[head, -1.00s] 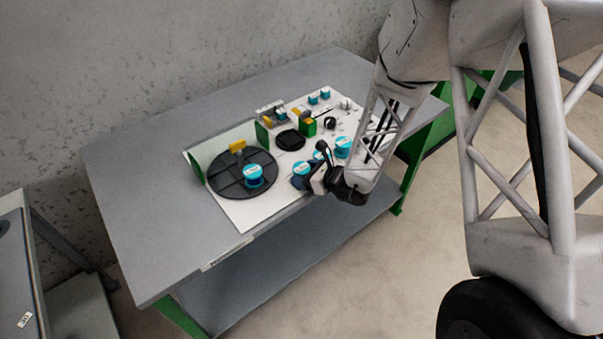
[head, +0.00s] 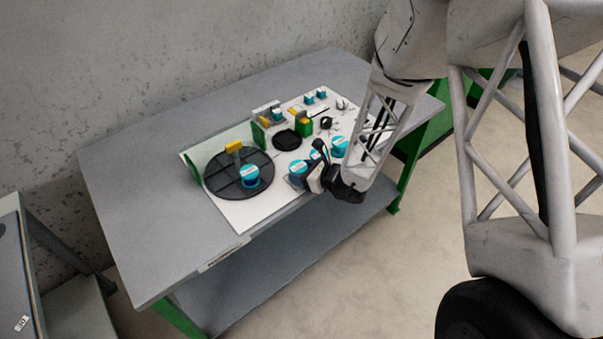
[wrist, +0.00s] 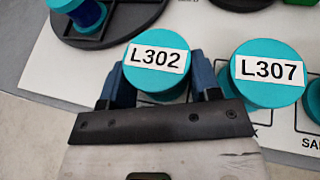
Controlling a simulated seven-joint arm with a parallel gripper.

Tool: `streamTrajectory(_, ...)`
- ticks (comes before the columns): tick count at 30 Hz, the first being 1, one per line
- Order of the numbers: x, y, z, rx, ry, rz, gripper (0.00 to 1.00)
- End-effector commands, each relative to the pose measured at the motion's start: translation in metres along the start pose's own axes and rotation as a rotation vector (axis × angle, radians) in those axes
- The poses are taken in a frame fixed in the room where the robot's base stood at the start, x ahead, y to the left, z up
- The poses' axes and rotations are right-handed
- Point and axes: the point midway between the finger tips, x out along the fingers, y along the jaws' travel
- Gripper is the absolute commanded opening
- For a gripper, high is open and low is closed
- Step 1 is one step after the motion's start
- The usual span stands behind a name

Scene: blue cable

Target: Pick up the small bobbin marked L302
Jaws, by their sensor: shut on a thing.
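The bobbin marked L302 (wrist: 157,62) has a teal top with a white label and sits between my two fingers in the wrist view. My gripper (wrist: 160,88) is shut on it, one finger on each side. In the head view the L302 bobbin (head: 298,167) shows at the front edge of the white board, beside my gripper (head: 314,177). The label cannot be read there. I cannot tell whether the bobbin touches the board. The bobbin marked L307 (wrist: 267,74) stands close to the right of my right finger.
A black turntable (head: 225,185) with a blue bobbin (head: 250,176) is at the left of the white board (head: 247,217). Green and yellow blocks (head: 304,125) and a dark round disc (head: 287,140) stand behind. The grey table (head: 135,220) is bare at left.

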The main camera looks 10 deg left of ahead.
Motion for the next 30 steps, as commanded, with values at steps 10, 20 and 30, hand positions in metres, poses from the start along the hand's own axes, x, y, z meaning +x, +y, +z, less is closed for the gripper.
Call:
streamTrajectory(10,-0.011,0.0,0.029,-0.003,-0.003,-0.001,0.34)
streamTrajectory(20,-0.053,0.035,0.017,0.0,0.0,-0.001,0.34)
streamTrajectory(30,-0.097,0.072,0.004,0.0,0.0,-0.002,0.34)
